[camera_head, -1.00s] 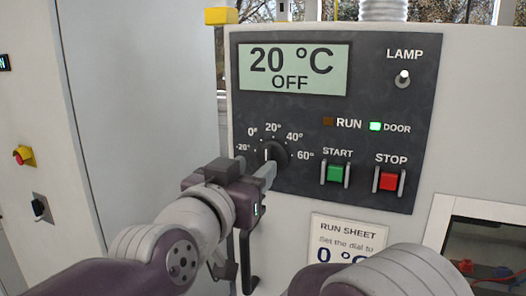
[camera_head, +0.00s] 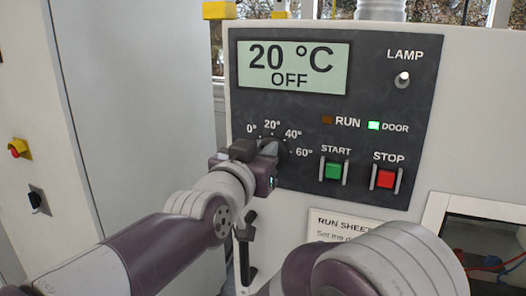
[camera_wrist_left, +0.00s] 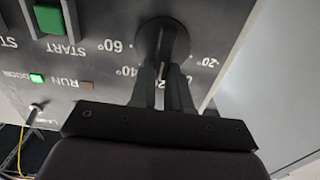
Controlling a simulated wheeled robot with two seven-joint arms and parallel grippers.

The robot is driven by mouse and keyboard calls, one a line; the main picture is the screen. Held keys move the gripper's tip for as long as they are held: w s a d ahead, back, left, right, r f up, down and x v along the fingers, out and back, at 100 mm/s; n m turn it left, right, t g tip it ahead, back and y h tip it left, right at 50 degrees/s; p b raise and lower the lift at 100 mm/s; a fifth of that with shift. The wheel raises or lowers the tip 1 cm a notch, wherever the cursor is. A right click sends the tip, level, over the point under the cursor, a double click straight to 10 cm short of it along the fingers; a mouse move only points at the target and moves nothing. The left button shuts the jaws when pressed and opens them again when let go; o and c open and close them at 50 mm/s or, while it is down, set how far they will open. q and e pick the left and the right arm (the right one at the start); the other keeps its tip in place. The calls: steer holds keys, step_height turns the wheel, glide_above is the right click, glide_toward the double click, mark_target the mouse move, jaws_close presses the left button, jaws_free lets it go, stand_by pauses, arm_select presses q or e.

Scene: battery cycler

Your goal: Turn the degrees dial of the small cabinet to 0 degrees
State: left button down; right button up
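The degrees dial (camera_head: 284,146) is a dark round knob on the cabinet's black panel, with printed marks from -20° to 60°. In the wrist view the dial (camera_wrist_left: 160,38) is upside down, at the top middle. My left gripper (camera_head: 270,148) is at the dial and covers much of it and the -20° mark in the head view. In the wrist view its two dark fingers (camera_wrist_left: 163,72) reach the dial with a narrow gap between them; whether they press on its grip is unclear. The display (camera_head: 293,68) reads 20 °C, OFF. My right gripper is out of view.
Green START (camera_head: 334,171) and red STOP (camera_head: 386,179) buttons sit between guards right of the dial. A lamp switch (camera_head: 402,79) is at the upper right, and the DOOR light (camera_head: 374,126) is green. A run sheet (camera_head: 335,222) hangs below, partly hidden by my right arm.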

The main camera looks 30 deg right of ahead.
arm_select(q)
steer(key=shift+w+a+f+n+b, duration=0.15)
steer(key=shift+n+b, duration=0.7)
steer(key=shift+n, duration=0.45)
steer(key=shift+w+a+n+b, duration=0.2)
steer(key=shift+n+b, duration=0.7)
steer(key=shift+n, duration=0.4)
steer(key=shift+w+a+f+n+b, duration=0.15)
steer(key=shift+n+b, duration=0.7)
steer(key=shift+n, duration=0.45)
steer(key=shift+r, duration=0.1)
steer(key=c, duration=1.1)
jaws_free()
